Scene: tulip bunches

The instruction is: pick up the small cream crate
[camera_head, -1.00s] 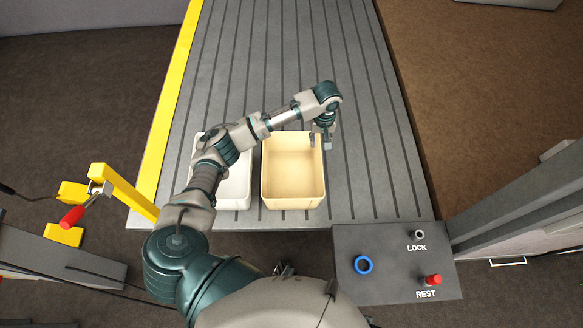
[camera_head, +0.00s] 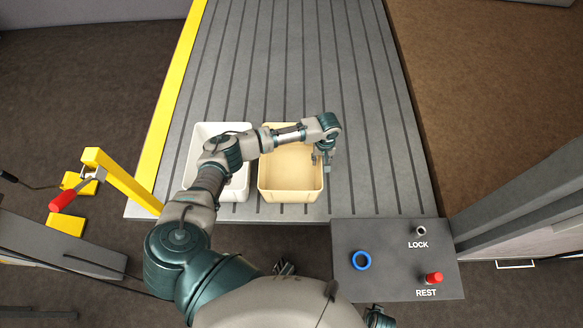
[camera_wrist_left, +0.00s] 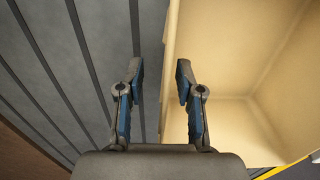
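The small cream crate (camera_head: 290,197) stands upright and empty on the grooved grey table, toward its near end. My left gripper (camera_head: 326,160) is at the crate's right wall in the head view. In the left wrist view the crate (camera_wrist_left: 235,70) fills the right side. There my left gripper (camera_wrist_left: 158,78) is open, with one finger over the crate's inside and the other outside, and the crate's rim runs between them. I cannot tell whether either finger touches the wall.
A white crate (camera_head: 235,190) stands just left of the cream crate, partly under my left arm. The grooved table (camera_head: 300,60) is clear beyond the crates.

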